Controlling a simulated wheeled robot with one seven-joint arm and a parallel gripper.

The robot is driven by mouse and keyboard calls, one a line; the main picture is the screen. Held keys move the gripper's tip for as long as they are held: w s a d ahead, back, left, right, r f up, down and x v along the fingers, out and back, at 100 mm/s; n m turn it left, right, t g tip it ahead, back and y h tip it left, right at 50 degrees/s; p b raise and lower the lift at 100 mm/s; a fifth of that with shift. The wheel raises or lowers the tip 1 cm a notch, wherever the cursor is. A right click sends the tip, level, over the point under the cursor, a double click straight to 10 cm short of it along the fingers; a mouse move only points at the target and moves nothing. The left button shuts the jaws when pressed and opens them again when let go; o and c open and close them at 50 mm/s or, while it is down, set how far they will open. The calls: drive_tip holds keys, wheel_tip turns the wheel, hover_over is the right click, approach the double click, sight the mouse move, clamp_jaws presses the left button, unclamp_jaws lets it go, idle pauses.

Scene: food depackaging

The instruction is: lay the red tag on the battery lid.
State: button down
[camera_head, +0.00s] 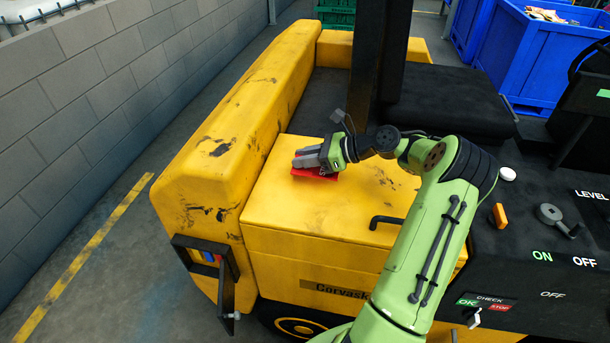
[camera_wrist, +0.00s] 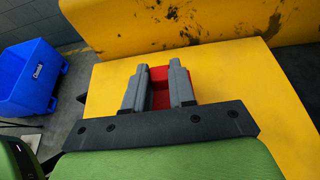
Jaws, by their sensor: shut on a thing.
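The battery lid (camera_head: 290,205) is the flat yellow top of the vehicle's box, with a black handle (camera_head: 386,222) near its front right. My gripper (camera_head: 299,163) is over the far left part of the lid, shut on the red tag (camera_head: 318,174). In the wrist view the red tag (camera_wrist: 160,87) shows between the two grey fingers (camera_wrist: 160,75), with yellow lid around it. The tag is at or just above the lid; I cannot tell whether it touches. My fingers hide part of the tag.
A raised yellow body panel (camera_head: 215,150) runs along the lid's left side. A black seat (camera_head: 450,100) and a dark post (camera_head: 378,60) stand behind it. A control panel (camera_head: 545,250) is at right. The lid's front is clear.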

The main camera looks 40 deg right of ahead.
sight(304, 180)
drive_tip(key=f, duration=0.1)
drive_tip(key=f+b, duration=0.1)
drive_tip(key=f, duration=0.3)
drive_tip(key=shift+w+f, duration=0.15)
drive_tip(key=shift+w, duration=0.15)
drive_tip(key=shift+s, duration=0.1)
drive_tip(key=c, duration=0.9)
unclamp_jaws()
drive_tip(key=shift+c, duration=0.2)
